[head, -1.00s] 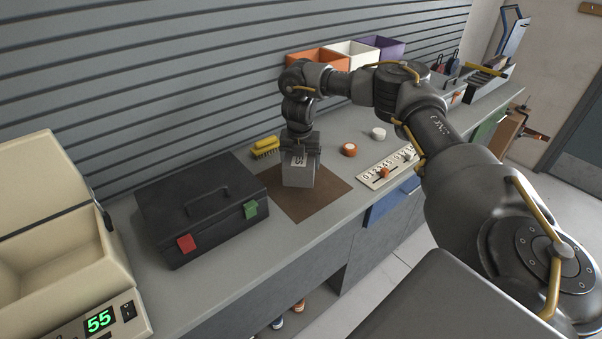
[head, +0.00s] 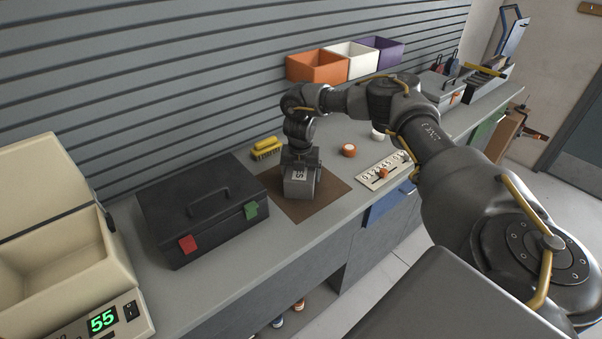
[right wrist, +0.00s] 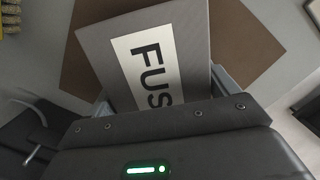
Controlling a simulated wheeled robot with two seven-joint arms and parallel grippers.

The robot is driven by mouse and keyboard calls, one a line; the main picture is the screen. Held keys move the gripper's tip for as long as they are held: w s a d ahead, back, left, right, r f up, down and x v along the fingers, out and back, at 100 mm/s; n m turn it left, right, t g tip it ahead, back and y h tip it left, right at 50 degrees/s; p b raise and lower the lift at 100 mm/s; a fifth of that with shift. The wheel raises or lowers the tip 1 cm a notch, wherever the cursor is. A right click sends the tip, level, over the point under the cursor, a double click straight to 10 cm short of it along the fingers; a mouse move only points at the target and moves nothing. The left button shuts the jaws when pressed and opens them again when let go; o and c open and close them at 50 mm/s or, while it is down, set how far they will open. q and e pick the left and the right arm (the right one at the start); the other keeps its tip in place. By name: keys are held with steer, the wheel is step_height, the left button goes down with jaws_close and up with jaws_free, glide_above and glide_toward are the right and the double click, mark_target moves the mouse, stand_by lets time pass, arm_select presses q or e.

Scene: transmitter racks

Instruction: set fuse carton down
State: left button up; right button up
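The fuse carton (head: 299,186) is a small grey box with a white label, at the brown mat on the bench. In the right wrist view the carton (right wrist: 150,50) fills the upper middle, its label reading "FUS" before my gripper body hides the rest. My right gripper (head: 301,171) points down and is shut on the carton, a finger at each side. The brown square mat (head: 332,190) shows around it. I cannot tell whether the carton's underside touches the mat. My left gripper is out of view.
A black case (head: 200,215) with red and green latches stands left of the mat. A yellow brush (head: 266,147) lies behind it. An orange-and-white round piece (head: 349,150) and a numbered strip (head: 384,172) lie to the right. Coloured bins (head: 318,66) stand behind.

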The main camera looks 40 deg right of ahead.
steer(key=shift+o, duration=1.1)
steer(key=shift+r, duration=0.1)
steer(key=r, duration=0.2)
steer(key=r+b, duration=0.1)
steer(key=r, duration=0.2)
steer(key=shift+s+a, duration=0.1)
steer(key=shift+a, duration=0.1)
steer(key=r, duration=0.7)
steer(key=shift+s+a, duration=0.35)
steer(key=shift+r, duration=0.1)
